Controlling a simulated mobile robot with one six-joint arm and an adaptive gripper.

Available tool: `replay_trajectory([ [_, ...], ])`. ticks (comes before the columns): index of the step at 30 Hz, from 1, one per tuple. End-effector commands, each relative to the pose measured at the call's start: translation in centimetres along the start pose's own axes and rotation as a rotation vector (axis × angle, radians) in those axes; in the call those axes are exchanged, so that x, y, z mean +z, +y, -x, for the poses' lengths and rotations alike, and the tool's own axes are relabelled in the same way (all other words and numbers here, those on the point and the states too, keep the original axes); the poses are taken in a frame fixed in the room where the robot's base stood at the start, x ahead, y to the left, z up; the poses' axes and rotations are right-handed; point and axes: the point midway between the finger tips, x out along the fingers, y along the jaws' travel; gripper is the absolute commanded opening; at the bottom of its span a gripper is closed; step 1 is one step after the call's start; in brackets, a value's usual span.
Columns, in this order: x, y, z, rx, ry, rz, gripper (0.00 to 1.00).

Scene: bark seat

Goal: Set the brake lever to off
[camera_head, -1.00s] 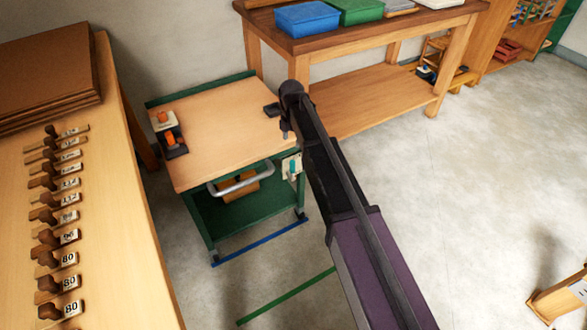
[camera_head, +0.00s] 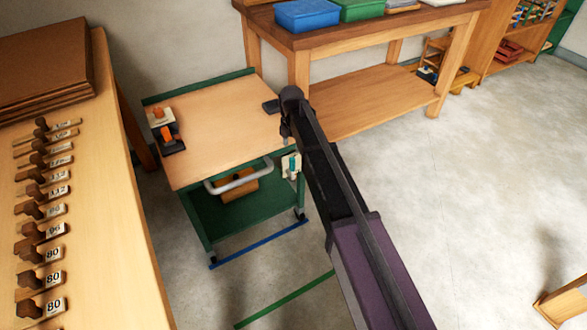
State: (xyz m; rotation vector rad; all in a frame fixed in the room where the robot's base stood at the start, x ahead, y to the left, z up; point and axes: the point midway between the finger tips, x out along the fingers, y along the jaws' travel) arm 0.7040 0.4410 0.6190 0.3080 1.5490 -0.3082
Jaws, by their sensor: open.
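A green cart with a pale wooden top (camera_head: 225,125) stands in front of the workbench. On its right front corner is a small white plate with a teal lever (camera_head: 292,165), which I take for the brake lever. The lever looks roughly upright; the plate's marks are too small to read. My arm comes in from the lower right, and my gripper (camera_head: 279,117) hangs near the cart top's right edge, higher in the picture than the lever. It is open, looks empty and appears apart from the lever.
A grey handle (camera_head: 240,178) curves across the cart's front. Two small blocks with orange knobs (camera_head: 165,130) sit on its top. A wooden bench (camera_head: 365,100) stands behind. A table with several numbered wooden blocks (camera_head: 95,200) is at left.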

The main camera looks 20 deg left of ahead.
Motion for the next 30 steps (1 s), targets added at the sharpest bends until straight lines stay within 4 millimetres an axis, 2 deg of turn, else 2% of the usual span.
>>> replay_trajectory([
  [1,0.0,0.0,-0.8,0.000,0.000,0.000,0.64],
  [30,0.0,0.0,-8.1,0.000,0.001,0.000,0.64],
])
